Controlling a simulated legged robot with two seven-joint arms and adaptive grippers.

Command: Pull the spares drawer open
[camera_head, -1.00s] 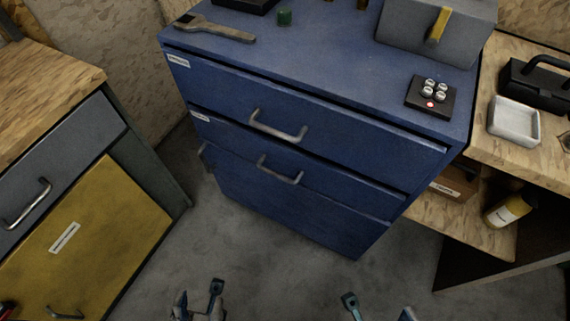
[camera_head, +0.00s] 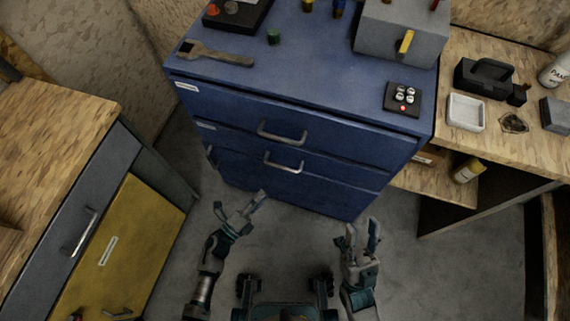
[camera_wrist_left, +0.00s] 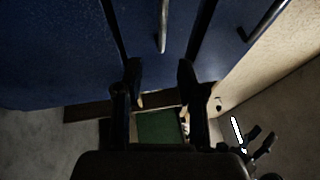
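A blue cabinet (camera_head: 310,165) stands ahead with its drawers closed. Its upper drawer has a grey bar handle (camera_head: 282,133); the drawer below has another handle (camera_head: 283,165). Small white labels sit at the drawers' left ends, too small to read, so I cannot tell which is the spares drawer. My left gripper (camera_head: 242,203) is open and empty, in front of the cabinet and below and left of the handles. In the left wrist view its open fingers (camera_wrist_left: 160,82) point toward the blue front and a bar handle (camera_wrist_left: 163,25), apart from it. My right gripper (camera_head: 362,230) is open and empty, lower right.
A bench with a grey drawer (camera_head: 75,220) and yellow door (camera_head: 125,245) stands left. A wooden workbench (camera_head: 480,60) with a white tray (camera_head: 466,112) stands right. A wrench (camera_head: 215,54) lies on the cabinet. Grey floor (camera_head: 290,235) between is clear.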

